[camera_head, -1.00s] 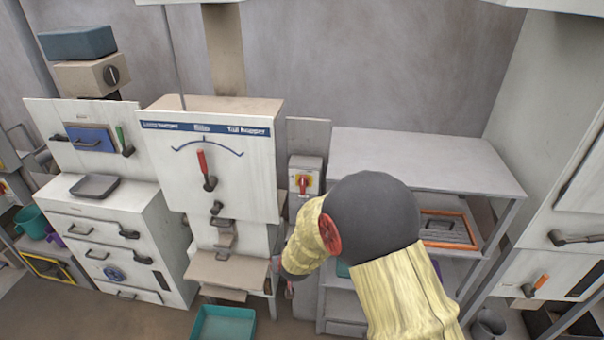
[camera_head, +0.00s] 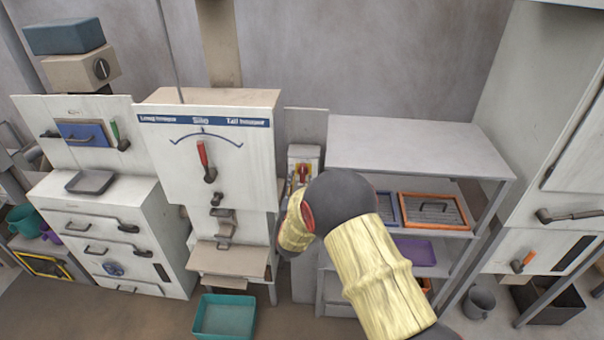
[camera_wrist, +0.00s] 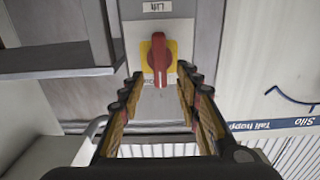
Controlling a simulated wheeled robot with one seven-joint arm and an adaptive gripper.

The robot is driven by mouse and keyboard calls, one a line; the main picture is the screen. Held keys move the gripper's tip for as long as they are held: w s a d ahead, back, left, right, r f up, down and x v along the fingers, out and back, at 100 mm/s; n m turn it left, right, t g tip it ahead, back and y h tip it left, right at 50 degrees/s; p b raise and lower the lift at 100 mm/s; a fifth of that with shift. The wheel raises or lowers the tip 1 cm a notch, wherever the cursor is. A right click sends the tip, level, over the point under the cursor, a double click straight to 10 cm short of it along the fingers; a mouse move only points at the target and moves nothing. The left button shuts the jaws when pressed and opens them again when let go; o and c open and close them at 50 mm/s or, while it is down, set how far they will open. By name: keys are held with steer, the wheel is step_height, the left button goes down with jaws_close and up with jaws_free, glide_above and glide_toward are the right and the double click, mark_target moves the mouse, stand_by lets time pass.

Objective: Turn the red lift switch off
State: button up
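The red lift switch (camera_wrist: 160,60) is a rotary handle on a yellow square plate, fixed to a grey box under a "LIFT" label (camera_wrist: 157,6) that reads upside down in the wrist view. Its handle runs about vertical in that view. In the head view the switch (camera_head: 303,172) shows only partly, just above my wrist. My gripper (camera_wrist: 160,76) is open, its fingers to either side of the handle's line, with a gap on both sides. I cannot tell how far the tips are from the plate. In the head view my arm hides the fingers.
The silo panel (camera_head: 207,165) with a red lever stands left of the switch. A shelf unit (camera_head: 420,160) with trays is close on the right; its edge also shows in the wrist view (camera_wrist: 60,60). A teal bin (camera_head: 224,316) is on the floor.

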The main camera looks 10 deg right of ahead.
mark_target(302, 173)
steer(key=shift+x, duration=2)
steer(key=shift+c, duration=0.2)
steer(key=c, duration=0.7)
jaws_close()
